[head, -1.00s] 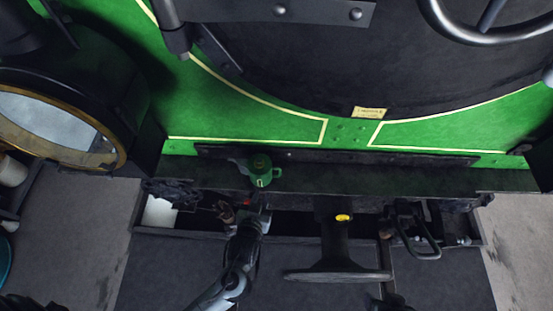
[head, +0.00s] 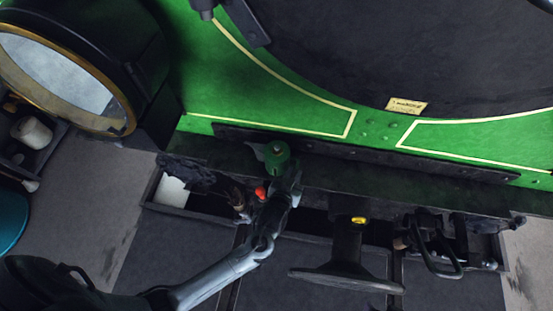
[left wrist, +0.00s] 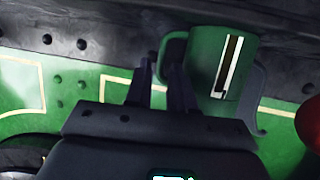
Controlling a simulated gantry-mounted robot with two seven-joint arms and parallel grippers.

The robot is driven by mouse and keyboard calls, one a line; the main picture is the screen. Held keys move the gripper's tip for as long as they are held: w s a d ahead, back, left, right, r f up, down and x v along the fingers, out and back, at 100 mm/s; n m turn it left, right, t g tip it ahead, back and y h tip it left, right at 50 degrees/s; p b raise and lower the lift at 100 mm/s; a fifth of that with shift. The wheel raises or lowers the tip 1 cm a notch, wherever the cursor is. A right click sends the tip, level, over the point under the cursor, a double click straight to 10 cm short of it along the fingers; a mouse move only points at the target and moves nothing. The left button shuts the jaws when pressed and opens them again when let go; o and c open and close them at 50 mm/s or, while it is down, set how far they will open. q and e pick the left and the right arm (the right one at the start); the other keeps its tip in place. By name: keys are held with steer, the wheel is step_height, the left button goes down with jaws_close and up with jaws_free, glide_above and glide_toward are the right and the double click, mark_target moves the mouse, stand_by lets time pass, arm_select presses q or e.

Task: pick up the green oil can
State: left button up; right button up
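The green oil can (head: 277,155) is at the ledge of the green tram front, upright as far as I can tell, with its spout to the left. In the left wrist view the can (left wrist: 207,65) shows a white and dark stripe and a loop handle (left wrist: 163,52). My left gripper (head: 290,183) reaches it from the front right. Its fingers (left wrist: 161,78) are close together, one each side of the handle's outer bar, and look closed on it. Whether the can touches the ledge is unclear. My right gripper is not in view.
A round black buffer (head: 345,277) sticks out right of my left arm, with a dark coupling hook (head: 435,255) beyond it. A large lamp (head: 60,75) stands at upper left. A red thing (left wrist: 312,125) is at the right edge of the left wrist view.

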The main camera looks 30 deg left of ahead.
mark_target(298, 164)
arm_select(q)
steer(key=x, duration=0.3)
steer(key=shift+w+a+r, duration=0.2)
steer(key=shift+w, duration=0.2)
steer(key=shift+w+f, duration=0.25)
steer(key=shift+w, duration=0.3)
jaws_close()
